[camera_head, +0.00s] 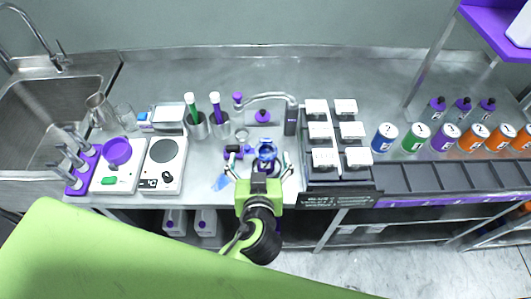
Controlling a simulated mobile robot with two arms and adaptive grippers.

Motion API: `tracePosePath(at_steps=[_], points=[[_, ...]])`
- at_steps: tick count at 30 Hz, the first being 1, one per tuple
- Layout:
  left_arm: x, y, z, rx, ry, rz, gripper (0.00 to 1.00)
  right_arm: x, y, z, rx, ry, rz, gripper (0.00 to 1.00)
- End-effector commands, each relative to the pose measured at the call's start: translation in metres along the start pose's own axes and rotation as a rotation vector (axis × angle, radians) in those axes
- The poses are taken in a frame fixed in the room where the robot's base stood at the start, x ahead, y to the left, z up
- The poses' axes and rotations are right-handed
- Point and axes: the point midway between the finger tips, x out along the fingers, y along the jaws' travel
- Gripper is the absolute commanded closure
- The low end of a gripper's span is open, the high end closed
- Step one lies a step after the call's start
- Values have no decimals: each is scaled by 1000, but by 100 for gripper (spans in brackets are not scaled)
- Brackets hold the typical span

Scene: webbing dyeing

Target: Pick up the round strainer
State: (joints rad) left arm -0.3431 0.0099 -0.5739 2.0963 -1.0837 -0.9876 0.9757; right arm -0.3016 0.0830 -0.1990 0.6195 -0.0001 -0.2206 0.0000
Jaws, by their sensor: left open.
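My left gripper (259,164) reaches in from the bottom centre, open, with its fingers spread at the front edge of the steel counter. A small round blue item (267,150), possibly the round strainer, stands just beyond and between the fingers. The gripper's body partly hides its lower part, and I see no finger closed on it. A small pale ring-shaped item (241,134) lies on the counter behind and to the left. It is too small to tell which is the strainer. My right gripper is not in view.
A purple bowl (117,151) sits on a white device at left, beside a hotplate (162,152). Containers with green and purple rods stand behind. A rack of white-topped boxes (320,135) is close on the right, with several coloured cans beyond. The counter's back is clear.

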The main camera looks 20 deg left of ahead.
Motion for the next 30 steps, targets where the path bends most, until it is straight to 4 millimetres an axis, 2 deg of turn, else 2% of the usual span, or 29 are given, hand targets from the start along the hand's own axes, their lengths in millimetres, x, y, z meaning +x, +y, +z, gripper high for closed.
tracePosePath(at_steps=[3, 10, 18, 27, 28, 30], points=[[18, 0, 0, 1, 2, 0, 15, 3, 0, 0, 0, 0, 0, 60], [35, 1, 1, 1, 0, 0, 15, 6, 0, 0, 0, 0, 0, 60], [73, 3, 3, 2, 0, -1, 15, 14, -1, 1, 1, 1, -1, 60], [78, 4, 2, 0, -3, 0, 15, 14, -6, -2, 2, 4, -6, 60], [78, 4, 3, 0, -3, 0, 18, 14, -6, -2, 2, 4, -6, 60], [78, 4, 2, 0, -3, 0, 36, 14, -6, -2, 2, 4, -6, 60]])
